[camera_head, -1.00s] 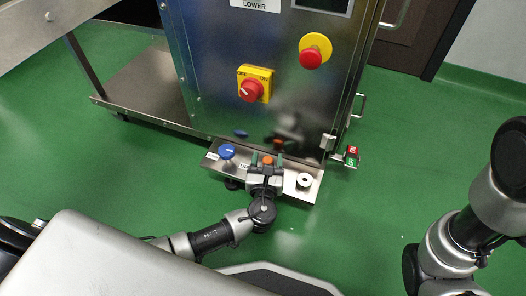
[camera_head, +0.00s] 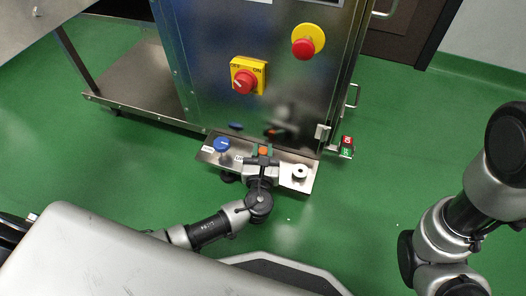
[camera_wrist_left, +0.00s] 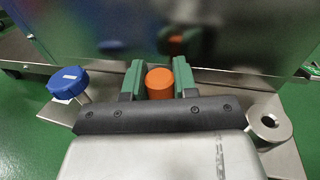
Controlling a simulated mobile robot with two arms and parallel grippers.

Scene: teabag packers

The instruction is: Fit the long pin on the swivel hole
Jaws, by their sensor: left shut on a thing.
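My left gripper (camera_head: 264,152) is over the steel shelf (camera_head: 307,186) at the foot of the machine. It is shut on an orange-topped pin (camera_wrist_left: 159,83), which sits between its green fingers in the left wrist view. The pin's lower part is hidden by the gripper. A round metal boss with a hole (camera_head: 300,172) stands at the shelf's right end, to the right of the gripper; its hole shows in the left wrist view (camera_wrist_left: 269,121). The pin is apart from it. My right gripper is not in view; only my right arm shows at the right.
A blue knob (camera_head: 222,145) stands on the shelf left of the gripper. The steel machine cabinet (camera_head: 200,90) rises right behind the shelf, with a yellow-and-red switch (camera_head: 245,76) and a red stop button (camera_head: 303,48). A red-green switch box (camera_head: 346,147) sits at right. Green floor in front is clear.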

